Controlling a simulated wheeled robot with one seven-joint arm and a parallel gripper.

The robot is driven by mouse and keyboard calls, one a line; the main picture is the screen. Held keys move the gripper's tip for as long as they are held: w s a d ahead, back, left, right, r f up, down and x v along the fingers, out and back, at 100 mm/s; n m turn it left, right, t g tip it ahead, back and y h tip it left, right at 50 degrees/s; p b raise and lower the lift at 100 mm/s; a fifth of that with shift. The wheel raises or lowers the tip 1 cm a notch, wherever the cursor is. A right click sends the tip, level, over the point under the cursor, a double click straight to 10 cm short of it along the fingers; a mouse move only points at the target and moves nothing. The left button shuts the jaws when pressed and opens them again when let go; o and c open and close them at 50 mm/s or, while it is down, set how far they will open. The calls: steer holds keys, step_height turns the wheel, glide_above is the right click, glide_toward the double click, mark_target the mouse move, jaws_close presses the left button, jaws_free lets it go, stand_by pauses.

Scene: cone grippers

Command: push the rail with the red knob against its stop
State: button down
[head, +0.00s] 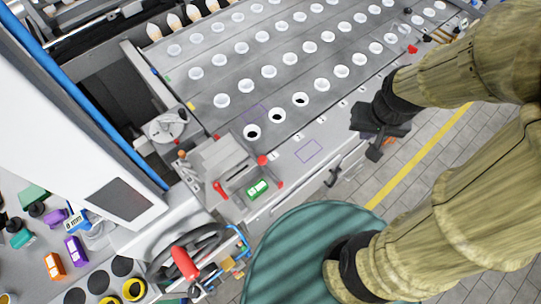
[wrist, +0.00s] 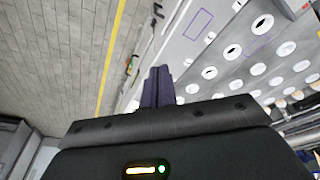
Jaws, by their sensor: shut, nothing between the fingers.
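Several red knobs show in the head view, and I cannot tell for certain which one belongs to the rail. One red knob (head: 262,160) is on the grey metal block (head: 228,160) at the table's near left corner. Another small red piece (head: 412,48) is at the table's right edge, beyond my gripper. My gripper (head: 374,152) is shut and empty, beside the table's right edge and over the tiled floor in the picture. In the wrist view its dark fingers (wrist: 158,72) are together, with the table edge to their right. No red knob is clear in the wrist view.
The grey table (head: 230,60) carries rows of white cups. A black handle (head: 332,178) sticks out from its front side. A handwheel with a red grip (head: 185,262) stands at the lower left. The tiled floor (head: 430,150) right of the table is clear, with a yellow line.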

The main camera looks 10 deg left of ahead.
steer(key=w+a+f+m+g+y+b, duration=0.1)
steer(key=w+a+f+m+g+b, duration=0.1)
steer(key=a+f, duration=0.4)
steer(key=w+a+f+m+g+y+b, duration=0.1)
steer(key=w+a+f+m+g, duration=0.3)
steer(key=a, duration=0.7)
step_height(320, 180, down, 2)
steer(key=shift+w+m+y+b, duration=0.35)
steer(key=shift+m+b, duration=0.2)
steer(key=shift+m, duration=0.55)
steer(key=shift+s, duration=0.1)
